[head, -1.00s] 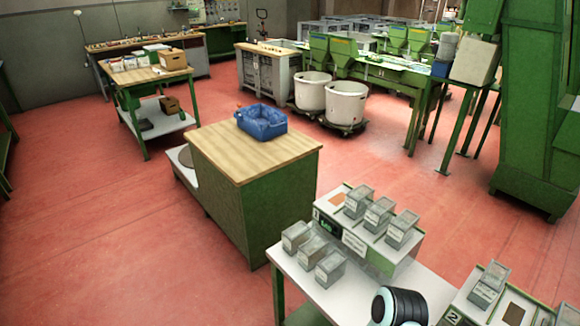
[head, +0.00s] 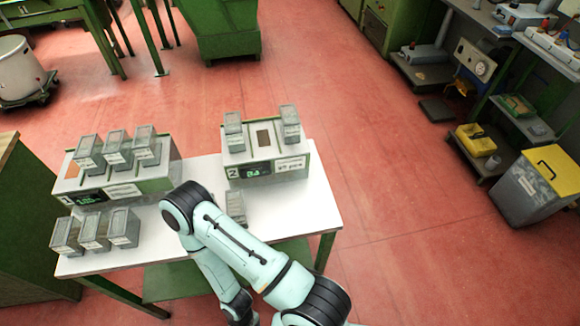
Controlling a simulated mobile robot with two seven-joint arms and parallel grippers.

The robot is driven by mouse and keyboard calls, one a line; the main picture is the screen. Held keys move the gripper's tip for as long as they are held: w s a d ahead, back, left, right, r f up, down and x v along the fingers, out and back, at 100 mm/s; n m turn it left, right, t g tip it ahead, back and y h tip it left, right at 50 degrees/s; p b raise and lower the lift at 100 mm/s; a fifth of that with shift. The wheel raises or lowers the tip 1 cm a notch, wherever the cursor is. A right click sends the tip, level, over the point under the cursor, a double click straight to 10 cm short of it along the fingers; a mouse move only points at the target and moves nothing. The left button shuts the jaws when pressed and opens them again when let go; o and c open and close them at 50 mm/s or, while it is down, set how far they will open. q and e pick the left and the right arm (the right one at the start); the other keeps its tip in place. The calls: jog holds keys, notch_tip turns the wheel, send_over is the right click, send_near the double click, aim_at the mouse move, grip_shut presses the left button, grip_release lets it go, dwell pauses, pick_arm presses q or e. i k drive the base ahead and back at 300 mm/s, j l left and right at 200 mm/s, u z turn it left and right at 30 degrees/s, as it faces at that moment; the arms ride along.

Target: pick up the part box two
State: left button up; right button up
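The weighing station marked 2 (head: 265,165) stands on the white table (head: 300,209), with a small display on its front. Two grey part boxes with clear tops stand on it, one at its left (head: 234,136) and one at its right (head: 290,128). Another grey box (head: 236,206) stands on the table in front of station 2, partly hidden behind my arm. I cannot read which box is number two. My pale arm reaches over the table's front from the lower right and bends down to the bottom edge. Neither gripper shows.
The station marked 1 (head: 118,189) carries several similar boxes, with several more (head: 94,231) on the table before it. A wooden-topped green cabinet (head: 22,240) stands close at left. Red floor (head: 410,230) is clear to the right, up to shelves and a yellow-lidded bin (head: 541,187).

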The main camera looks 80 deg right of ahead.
aim_at(92, 236)
jog(key=j+z, duration=0.2)
jog(key=z, duration=1.5)
jog(key=k+j, duration=0.2)
jog(key=j, duration=0.15)
jog(key=k+j, duration=0.15)
jog(key=j, duration=0.2)
jog(key=z, duration=0.05)
